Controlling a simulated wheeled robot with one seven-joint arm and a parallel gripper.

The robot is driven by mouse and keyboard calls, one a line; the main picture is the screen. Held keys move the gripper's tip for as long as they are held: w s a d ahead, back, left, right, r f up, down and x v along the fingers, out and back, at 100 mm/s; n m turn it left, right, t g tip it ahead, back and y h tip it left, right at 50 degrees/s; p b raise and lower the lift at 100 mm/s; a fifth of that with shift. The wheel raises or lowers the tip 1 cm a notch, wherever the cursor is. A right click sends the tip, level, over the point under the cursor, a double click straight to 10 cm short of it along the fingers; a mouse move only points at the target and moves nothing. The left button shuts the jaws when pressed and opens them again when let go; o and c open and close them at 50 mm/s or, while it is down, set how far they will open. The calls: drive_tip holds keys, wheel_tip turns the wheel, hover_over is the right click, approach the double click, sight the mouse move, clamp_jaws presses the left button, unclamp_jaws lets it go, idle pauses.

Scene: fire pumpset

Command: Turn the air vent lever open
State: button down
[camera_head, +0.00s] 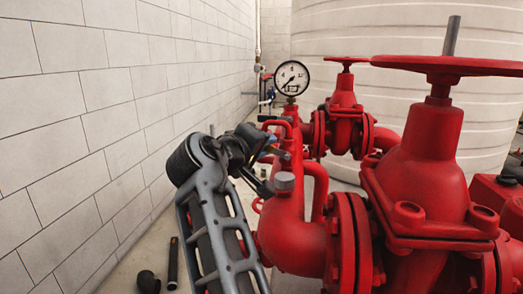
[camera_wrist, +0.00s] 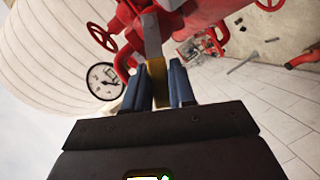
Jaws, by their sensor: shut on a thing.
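The air vent lever shows in the wrist view as a grey bar (camera_wrist: 152,36) running up from between my fingers, with a yellow-brown part lower down. My gripper (camera_wrist: 160,78) has its two blue fingers closed on either side of it. In the head view my gripper (camera_head: 268,154) is beside the upper part of the red pump pipework (camera_head: 290,215), below the pressure gauge. There the lever is small and partly hidden by my gripper, so its exact angle cannot be told.
The white-faced pressure gauge (camera_head: 291,78) stands just behind. Red valves with handwheels (camera_head: 345,60) fill the right, in front of a large pale tank (camera_head: 400,35). A block wall (camera_head: 100,110) runs along the left. Dark loose parts (camera_head: 148,281) lie on the floor.

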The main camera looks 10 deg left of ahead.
drive_tip(key=shift+d+r+m+g+y, duration=0.3)
drive_tip(key=shift+r+m+y, duration=0.1)
drive_tip(key=shift+m, duration=0.3)
drive_tip(key=c, duration=1)
unclamp_jaws()
drive_tip(key=shift+b+v, duration=0.55)
drive_tip(key=shift+v, duration=3.4)
drive_tip(key=shift+f, duration=0.1)
